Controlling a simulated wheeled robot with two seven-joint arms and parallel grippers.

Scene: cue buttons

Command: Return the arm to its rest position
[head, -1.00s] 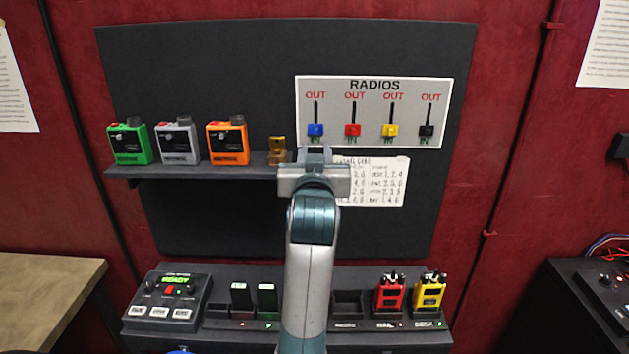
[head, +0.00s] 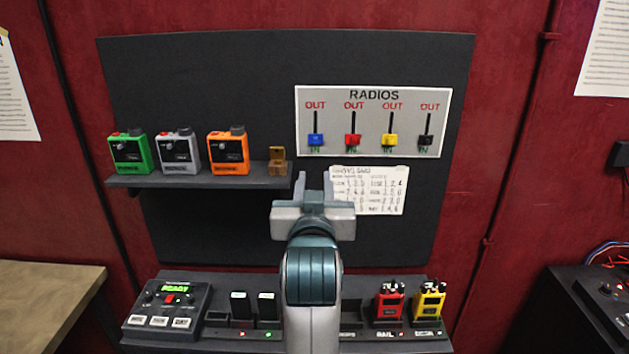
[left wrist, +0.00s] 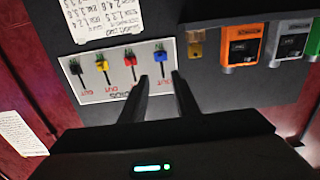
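My left gripper (head: 313,190) is in front of the dark back panel, below the RADIOS board (head: 440,100) and right of the shelf end. Its two fingers are apart with nothing between them; in the left wrist view the open fingers (left wrist: 160,85) point toward the board's blue slider (left wrist: 160,57), without visible contact. In the head view the blue slider (head: 316,140), red slider (head: 352,141), yellow slider (head: 389,141) and black slider (head: 426,141) all sit low, by the IN labels. My right gripper is not in view.
A shelf (head: 200,181) holds green (head: 130,152), grey (head: 179,152) and orange (head: 228,151) radios and a small brown piece (head: 278,161). Below, a console (head: 167,306) and red (head: 389,301) and yellow (head: 429,300) radios stand on a ledge. A written card (head: 390,190) hangs under the board.

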